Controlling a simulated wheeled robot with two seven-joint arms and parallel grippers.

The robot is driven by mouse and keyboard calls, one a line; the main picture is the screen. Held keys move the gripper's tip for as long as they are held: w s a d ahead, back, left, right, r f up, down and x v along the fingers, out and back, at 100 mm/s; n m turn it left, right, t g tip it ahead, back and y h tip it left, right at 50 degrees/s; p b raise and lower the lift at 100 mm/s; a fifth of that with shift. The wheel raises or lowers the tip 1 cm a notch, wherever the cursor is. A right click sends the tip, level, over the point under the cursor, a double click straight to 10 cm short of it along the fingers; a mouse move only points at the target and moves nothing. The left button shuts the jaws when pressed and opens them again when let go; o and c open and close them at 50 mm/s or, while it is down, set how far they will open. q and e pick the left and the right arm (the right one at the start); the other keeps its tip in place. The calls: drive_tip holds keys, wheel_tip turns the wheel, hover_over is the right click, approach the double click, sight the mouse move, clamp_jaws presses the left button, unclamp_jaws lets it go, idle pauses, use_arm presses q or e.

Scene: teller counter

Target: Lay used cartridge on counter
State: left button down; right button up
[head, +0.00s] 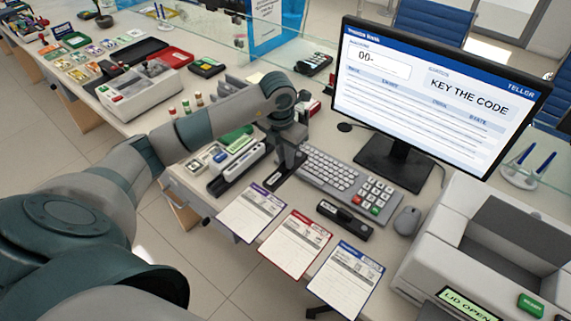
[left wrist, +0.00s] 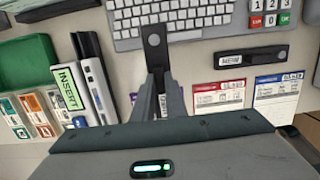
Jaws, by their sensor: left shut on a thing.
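My left gripper (head: 284,158) is shut on a slim black cartridge (head: 276,178), left of the keyboard. In the left wrist view the cartridge (left wrist: 155,42) stands out past the fingertips (left wrist: 158,82), its far end by the keyboard's edge. It is low over the counter (head: 312,206); I cannot tell whether it touches. Its label is mostly hidden by the fingers. A second black cartridge (head: 344,222), labelled NEW in the left wrist view (left wrist: 250,57), lies in front of the keypad. The grey printer (head: 470,230) at right reads LID OPEN. My right gripper is not in view.
Keyboard (head: 328,170), number keypad (head: 369,195) and mouse (head: 407,220) lie below the monitor (head: 435,85), which reads KEY THE CODE. Three forms (head: 295,243) line the front edge. A card device (head: 240,160) stands left of my gripper.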

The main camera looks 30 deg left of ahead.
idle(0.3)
use_arm(q)
drive_tip(key=shift+f+p, duration=0.9)
drive_tip(key=shift+f, duration=1.05)
drive_tip(key=shift+f, duration=0.15)
drive_tip(key=c, duration=1.8)
unclamp_jaws()
drive_tip(key=shift+o, duration=0.2)
